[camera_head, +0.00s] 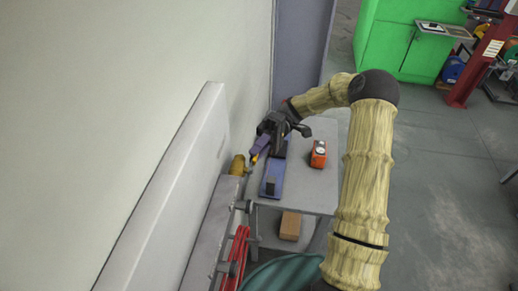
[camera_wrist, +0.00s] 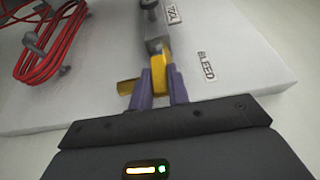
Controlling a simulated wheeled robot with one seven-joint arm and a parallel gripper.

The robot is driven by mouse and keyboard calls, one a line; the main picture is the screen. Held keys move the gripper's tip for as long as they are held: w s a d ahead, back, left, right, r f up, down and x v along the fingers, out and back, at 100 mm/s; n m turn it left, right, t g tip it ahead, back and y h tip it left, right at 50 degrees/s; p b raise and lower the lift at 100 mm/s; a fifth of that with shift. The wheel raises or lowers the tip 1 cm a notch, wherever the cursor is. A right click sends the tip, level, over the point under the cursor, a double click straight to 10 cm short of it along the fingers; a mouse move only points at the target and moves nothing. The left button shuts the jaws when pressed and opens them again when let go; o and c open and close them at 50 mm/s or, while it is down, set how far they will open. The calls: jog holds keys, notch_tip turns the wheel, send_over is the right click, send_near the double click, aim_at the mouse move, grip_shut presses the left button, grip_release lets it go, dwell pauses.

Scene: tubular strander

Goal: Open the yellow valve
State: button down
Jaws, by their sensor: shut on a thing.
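The yellow valve handle (camera_wrist: 161,68) shows in the wrist view between my purple fingertips, below a grey metal fitting (camera_wrist: 153,25). A second yellow part (camera_wrist: 127,87) sticks out left of the fingers. My gripper (camera_wrist: 160,88) is shut on the handle; the fingers hide part of it. In the head view my gripper (camera_head: 259,148) reaches left to the wall-side unit, where a yellow piece (camera_head: 238,165) shows close to the fingertips. The handle's exact angle is hard to tell there.
A "BLEED" label (camera_wrist: 206,67) is right of the handle. A coiled red hose (camera_wrist: 50,45) hangs at left. A grey table (camera_head: 315,190) stands under my arm with an orange device (camera_head: 319,154) and a blue tool (camera_head: 272,179). Open floor lies at right.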

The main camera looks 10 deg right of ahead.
jog(key=shift+r, duration=0.1)
jog(key=c, duration=1.3)
grip_release()
jog(key=shift+w+a, duration=0.1)
jog(key=shift+w, duration=0.05)
jog(key=shift+c, duration=0.2)
jog(key=shift+s, duration=0.2)
jog(key=shift+w, duration=0.1)
jog(key=shift+w+d+f+b, duration=0.2)
jog(key=shift+w+d+b, duration=0.05)
jog(key=shift+b, duration=0.05)
jog(key=b+v, duration=0.2)
jog(key=v, duration=0.5)
jog(key=shift+r, duration=0.15)
